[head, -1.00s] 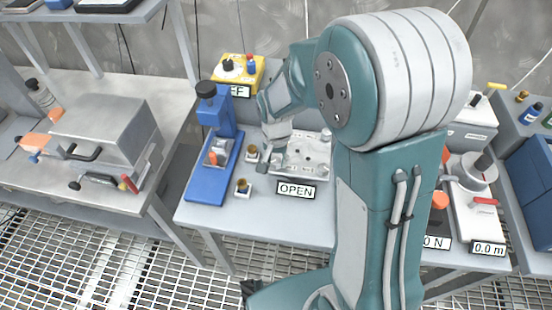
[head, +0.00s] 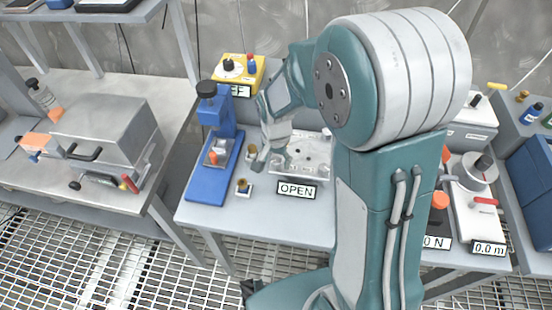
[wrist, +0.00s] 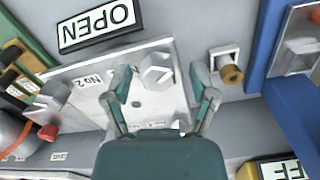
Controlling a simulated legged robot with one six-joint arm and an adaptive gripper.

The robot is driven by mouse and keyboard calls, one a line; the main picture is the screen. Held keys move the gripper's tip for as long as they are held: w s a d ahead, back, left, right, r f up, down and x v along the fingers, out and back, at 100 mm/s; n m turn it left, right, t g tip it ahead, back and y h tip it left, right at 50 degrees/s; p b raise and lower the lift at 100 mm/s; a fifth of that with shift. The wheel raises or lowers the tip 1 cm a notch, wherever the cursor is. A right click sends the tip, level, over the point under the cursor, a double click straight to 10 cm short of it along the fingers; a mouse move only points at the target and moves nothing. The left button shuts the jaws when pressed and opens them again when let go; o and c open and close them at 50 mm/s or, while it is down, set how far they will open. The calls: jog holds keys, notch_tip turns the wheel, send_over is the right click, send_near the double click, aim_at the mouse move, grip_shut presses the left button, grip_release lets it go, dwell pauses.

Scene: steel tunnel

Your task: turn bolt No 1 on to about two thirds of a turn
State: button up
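A grey metal plate (head: 302,160) lies on the bench, and it also shows in the wrist view (wrist: 85,112). A silver hex bolt head (wrist: 157,70) stands on it near its right end in the wrist view. Its own number label is not visible. A "No 2" label (wrist: 90,80) lies to its left, with another silver hex head (wrist: 52,94) beyond. My gripper (wrist: 160,77) is open, one finger on each side of the nearer bolt head, with gaps visible. In the head view my gripper (head: 265,160) is over the plate's left end and hides that bolt.
An OPEN sign (head: 296,190) stands before the plate. A yellow box (head: 238,72) with a knob is behind. A red-handled device (head: 480,205) stands to the right.

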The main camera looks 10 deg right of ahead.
aim_at(276, 161)
jog(key=shift+r, duration=0.15)
notch_tip(276, 161, up, 12)
jog(key=shift+f, duration=0.2)
dwell(0.4)
jog(key=shift+a, duration=0.1)
jog(key=s+d+r+n+t, duration=0.2)
jog(key=s+r+n, duration=0.1)
jog(key=s, duration=0.5)
jog(key=s+d+r+n+t, duration=0.3)
jog(key=s+r+n, duration=0.1)
jog(key=s, duration=0.4)
jog(key=shift+s+r+t, duration=0.3)
jog(key=shift+s+r, duration=0.05)
jog(key=shift+r, duration=0.5)
dwell(2.0)
